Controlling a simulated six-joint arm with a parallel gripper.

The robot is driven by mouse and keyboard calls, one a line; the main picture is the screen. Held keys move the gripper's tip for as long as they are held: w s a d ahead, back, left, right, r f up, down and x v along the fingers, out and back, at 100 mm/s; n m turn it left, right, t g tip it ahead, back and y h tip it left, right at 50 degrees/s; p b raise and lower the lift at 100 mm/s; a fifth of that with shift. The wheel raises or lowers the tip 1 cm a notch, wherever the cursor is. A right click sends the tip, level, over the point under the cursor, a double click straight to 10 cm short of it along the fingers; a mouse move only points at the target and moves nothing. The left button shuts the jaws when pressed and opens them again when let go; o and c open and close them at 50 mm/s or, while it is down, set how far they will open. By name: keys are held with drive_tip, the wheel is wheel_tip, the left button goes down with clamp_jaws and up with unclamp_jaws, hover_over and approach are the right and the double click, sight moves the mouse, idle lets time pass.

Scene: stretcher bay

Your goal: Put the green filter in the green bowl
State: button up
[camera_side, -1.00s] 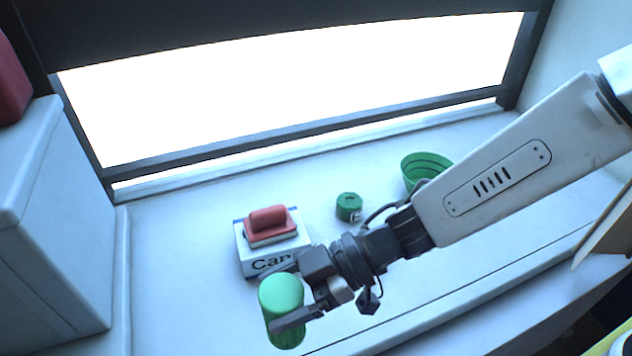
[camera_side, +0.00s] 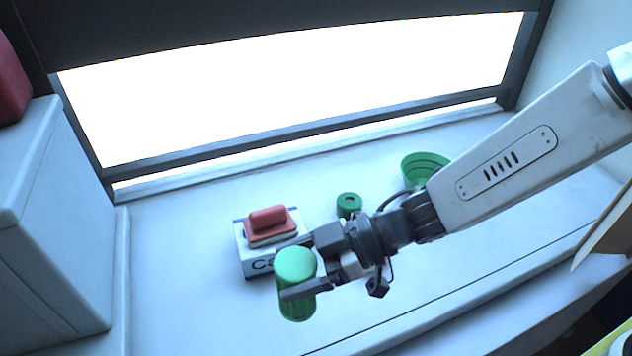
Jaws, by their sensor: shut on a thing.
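The green filter (camera_side: 296,265), a ribbed cylinder with a smooth pale-green top, is upright between the jaws of my gripper (camera_side: 298,272). My gripper is shut on its sides; the near finger crosses its front and the far finger is mostly hidden. Whether its base clears the surface is hard to tell. The green bowl (camera_side: 424,168) stands at the back right, ridged inside, its lower right part hidden behind my arm. The gripper and filter are well to the left of the bowl and nearer the camera.
A white box (camera_side: 252,262) with dark lettering stands just behind the filter, with a red-handled block (camera_side: 270,222) on top. A small green round piece with a hole (camera_side: 348,203) lies between box and bowl. The white counter (camera_side: 180,300) is clear at left.

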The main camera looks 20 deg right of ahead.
drive_tip(key=w+d+m+t+h, duration=0.3)
drive_tip(key=w+d+m, duration=0.1)
drive_tip(key=d, duration=0.6)
drive_tip(key=w+d+m+t+h, duration=0.2)
drive_tip(key=w+d+m+t, duration=0.15)
drive_tip(key=d, duration=0.65)
drive_tip(key=w+d+m+t+h, duration=0.3)
drive_tip(key=w+d+m+t, duration=0.15)
drive_tip(key=d, duration=0.55)
drive_tip(key=s+d+m+h, duration=0.1)
drive_tip(key=d+m+h, duration=0.2)
drive_tip(key=d, duration=0.9)
drive_tip(key=shift+s+r+m+h, duration=0.2)
drive_tip(key=shift+m+h, duration=0.1)
drive_tip(key=shift+h, duration=0.9)
drive_tip(key=shift+w, duration=0.15)
drive_tip(key=w+d+f, duration=0.1)
drive_tip(key=w+f, duration=0.8)
drive_tip(key=w, duration=0.4)
drive_tip(key=shift+f, duration=0.15)
drive_tip(key=shift+w+f, duration=0.1)
drive_tip(key=shift+w, duration=0.05)
